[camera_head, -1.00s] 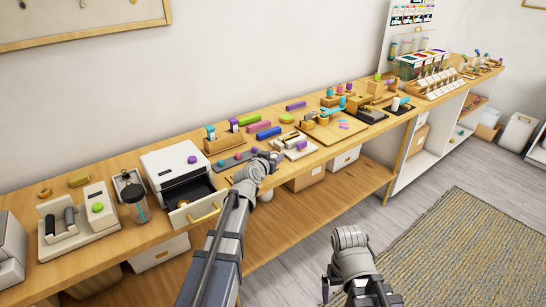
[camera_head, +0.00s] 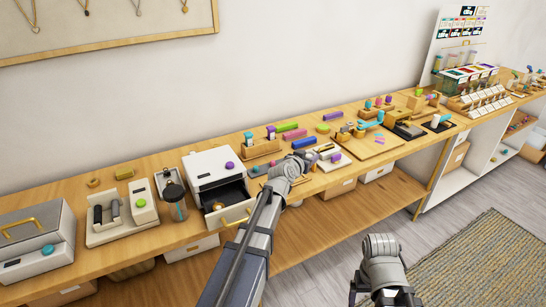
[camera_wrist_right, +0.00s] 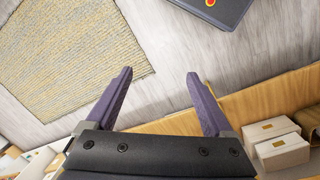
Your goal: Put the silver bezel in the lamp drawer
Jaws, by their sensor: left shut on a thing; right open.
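The white lamp unit (camera_head: 207,166) with a purple knob on top stands on the bench, left of centre in the head view. Its drawer (camera_head: 234,213) is pulled open, with a brass handle on the front and a small gold-coloured thing inside. My left gripper (camera_head: 298,160) is over the bench, to the right of the open drawer and apart from its handle. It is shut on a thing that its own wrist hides. I cannot make out the silver bezel. My right gripper (camera_wrist_right: 160,90) is open and empty in the right wrist view, above the floor.
A dark cup (camera_head: 176,201) stands just left of the drawer unit. A grey case (camera_head: 40,245) is at the far left. A wooden board (camera_head: 368,150) and many small coloured pieces fill the bench to the right. A rug (camera_head: 480,260) lies on the floor.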

